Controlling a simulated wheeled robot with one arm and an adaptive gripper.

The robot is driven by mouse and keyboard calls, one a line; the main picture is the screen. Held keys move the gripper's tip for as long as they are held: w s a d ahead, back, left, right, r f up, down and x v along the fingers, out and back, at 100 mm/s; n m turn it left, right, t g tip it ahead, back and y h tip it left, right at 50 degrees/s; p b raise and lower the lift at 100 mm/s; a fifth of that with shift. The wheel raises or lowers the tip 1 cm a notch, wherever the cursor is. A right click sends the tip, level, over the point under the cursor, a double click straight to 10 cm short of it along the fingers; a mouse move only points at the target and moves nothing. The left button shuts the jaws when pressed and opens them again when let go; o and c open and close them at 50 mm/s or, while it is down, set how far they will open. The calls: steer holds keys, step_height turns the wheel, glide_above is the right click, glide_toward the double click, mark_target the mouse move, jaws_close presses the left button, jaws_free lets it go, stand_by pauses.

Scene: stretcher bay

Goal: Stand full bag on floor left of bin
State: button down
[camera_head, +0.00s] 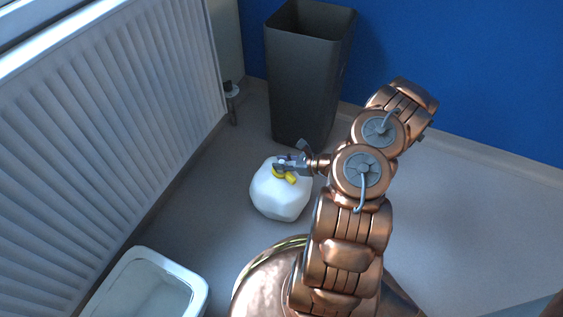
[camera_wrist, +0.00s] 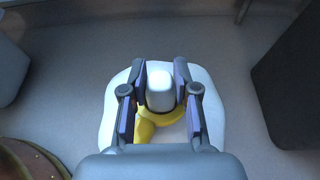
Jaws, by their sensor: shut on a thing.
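The full bag (camera_head: 281,196) is white and rounded with a yellow tie at its top. It is in front of the bin and a little to its left in the head view, at or close to the floor; I cannot tell whether it touches. My gripper (camera_head: 284,165) is shut on the bag's neck. In the wrist view the bag (camera_wrist: 215,103) spreads out below my gripper (camera_wrist: 160,85), with the white neck between the fingers and yellow tie beneath. The tall dark grey bin (camera_head: 303,85) stands against the blue wall. It also shows in the wrist view (camera_wrist: 295,85).
A white radiator (camera_head: 120,110) runs along the left, with a valve and pipe (camera_head: 231,95) near the bin. A white open container (camera_head: 150,260) stands at the lower left. Bare grey floor (camera_head: 215,190) lies between radiator and bag.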

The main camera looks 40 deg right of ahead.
steer(key=c, duration=0.9)
jaws_free()
steer(key=shift+f, duration=0.1)
steer(key=shift+o, duration=0.2)
